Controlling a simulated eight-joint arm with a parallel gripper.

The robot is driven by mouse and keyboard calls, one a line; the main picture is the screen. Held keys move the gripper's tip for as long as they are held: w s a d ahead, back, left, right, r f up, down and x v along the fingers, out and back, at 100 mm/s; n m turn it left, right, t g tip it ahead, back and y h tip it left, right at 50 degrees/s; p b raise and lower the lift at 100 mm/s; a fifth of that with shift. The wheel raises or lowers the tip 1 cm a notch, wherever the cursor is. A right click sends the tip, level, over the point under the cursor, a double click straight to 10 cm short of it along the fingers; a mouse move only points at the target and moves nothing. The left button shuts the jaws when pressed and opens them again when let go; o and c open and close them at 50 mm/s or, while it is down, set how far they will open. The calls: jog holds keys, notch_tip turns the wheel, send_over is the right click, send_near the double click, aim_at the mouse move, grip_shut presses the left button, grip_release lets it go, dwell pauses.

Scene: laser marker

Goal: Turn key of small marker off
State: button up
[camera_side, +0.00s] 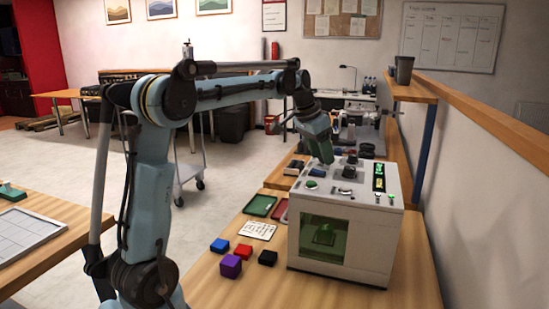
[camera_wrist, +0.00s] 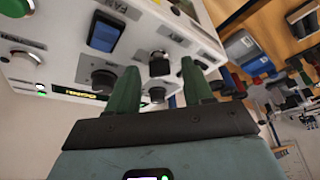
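The small marker (camera_side: 345,235) is a white box with a green-tinted window, standing on the wooden table in the side view. Its top panel, seen close in the wrist view (camera_wrist: 60,55), carries a blue rocker switch (camera_wrist: 105,33), a lit green display (camera_wrist: 88,102) and several dark knobs. One dark knob (camera_wrist: 160,64) appears between my fingertips; I cannot tell whether it is the key. My gripper (camera_wrist: 158,68) has two green fingers spread apart with nothing held. In the side view my gripper (camera_side: 325,158) points down just above the panel's back left; contact is unclear.
Blue (camera_side: 219,245), red (camera_side: 243,251), purple (camera_side: 231,266) and black (camera_side: 267,258) blocks lie left of the marker. A white card (camera_side: 258,230) and green tray (camera_side: 260,205) lie behind them. A wooden ledge (camera_side: 480,105) runs along the right wall.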

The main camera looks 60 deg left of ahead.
grip_shut()
jog(key=n+y, duration=0.1)
jog(key=n, duration=0.3)
jog(key=shift+d+n+y, duration=0.2)
jog(key=shift+n+y, duration=0.1)
jog(key=shift+y, duration=0.1)
jog(key=n, duration=0.2)
jog(key=n+g+y, duration=0.1)
jog(key=n, duration=0.1)
jog(key=shift+w+d+n+y, duration=0.1)
jog(key=shift+w+n+y, duration=0.05)
jog(key=shift+n+y, duration=0.15)
jog(key=n+g, duration=0.1)
jog(key=n, duration=0.1)
jog(key=n+g, duration=0.1)
jog(key=n, duration=0.1)
jog(key=shift+w+n+y, duration=0.1)
jog(key=shift+n+y, duration=0.2)
jog(key=shift+y, duration=0.1)
jog(key=shift+n+g, duration=0.8)
jog(key=shift+n, duration=1.3)
grip_release()
